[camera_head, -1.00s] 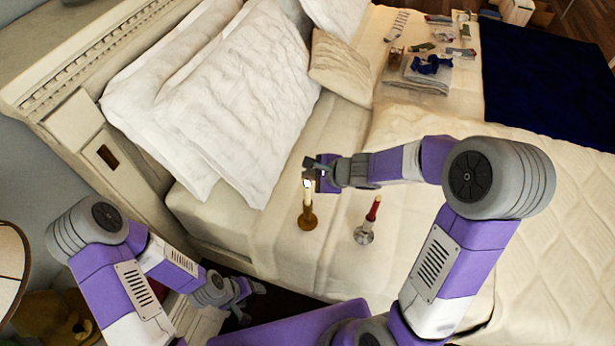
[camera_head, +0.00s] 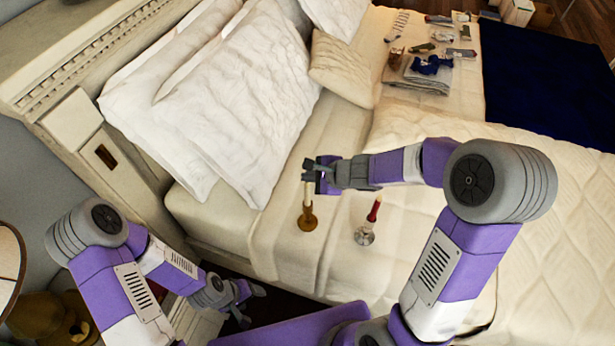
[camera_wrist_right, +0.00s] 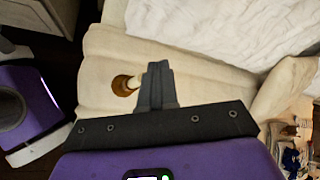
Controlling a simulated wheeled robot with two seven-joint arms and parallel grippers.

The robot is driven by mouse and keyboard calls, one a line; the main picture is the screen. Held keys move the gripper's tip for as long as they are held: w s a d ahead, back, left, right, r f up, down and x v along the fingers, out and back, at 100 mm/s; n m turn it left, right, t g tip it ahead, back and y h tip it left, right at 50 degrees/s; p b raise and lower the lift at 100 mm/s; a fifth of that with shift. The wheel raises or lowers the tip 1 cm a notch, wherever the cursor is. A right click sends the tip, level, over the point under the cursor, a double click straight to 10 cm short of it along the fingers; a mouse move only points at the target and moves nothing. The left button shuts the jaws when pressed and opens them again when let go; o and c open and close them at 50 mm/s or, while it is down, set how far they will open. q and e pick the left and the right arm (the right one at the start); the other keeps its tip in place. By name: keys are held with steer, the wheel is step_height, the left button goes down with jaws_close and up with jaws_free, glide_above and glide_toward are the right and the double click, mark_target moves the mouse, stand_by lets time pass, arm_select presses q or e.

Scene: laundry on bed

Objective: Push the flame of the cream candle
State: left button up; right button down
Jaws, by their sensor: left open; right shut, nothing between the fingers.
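The cream candle (camera_head: 308,194) stands upright in a brass holder (camera_head: 307,221) on the bed. My right gripper (camera_head: 308,168) is shut and empty, with its fingertips at the candle's top. I see no flame there; whether it is hidden or out I cannot tell. In the right wrist view, my shut fingers (camera_wrist_right: 156,70) lie right of the brass holder (camera_wrist_right: 119,86), with part of the cream candle (camera_wrist_right: 133,83) showing beside them. My left gripper (camera_head: 252,305) is open and empty, low by the bed's near side, away from the candle.
A red candle (camera_head: 374,209) in a silver holder (camera_head: 364,236) stands to the right, below my right forearm. White pillows (camera_head: 235,100) lie behind to the left. Folded laundry (camera_head: 422,78) and small items are far back. The bed is clear around the candles.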

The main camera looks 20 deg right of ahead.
steer(key=shift+r, duration=0.45)
steer(key=shift+p, duration=0.3)
step_height(320, 180, up, 6)
steer(key=p, duration=0.5)
steer(key=s+f+n+g+h, duration=0.1)
steer(key=s+f+n+g, duration=0.25)
steer(key=s+f, duration=0.45)
steer(key=s+f+n+g+h, duration=0.2)
steer(key=s+f+n, duration=0.25)
steer(key=f, duration=0.75)
steer(key=s+a+f+n+g+y+b, duration=0.1)
steer(key=s+a+f+n, duration=0.3)
steer(key=s+f+n, duration=0.3)
steer(key=shift+s+a+f+n+y+b, duration=0.15)
steer(key=shift+s+f+n+y+b, duration=0.25)
steer(key=shift+n, duration=0.5)
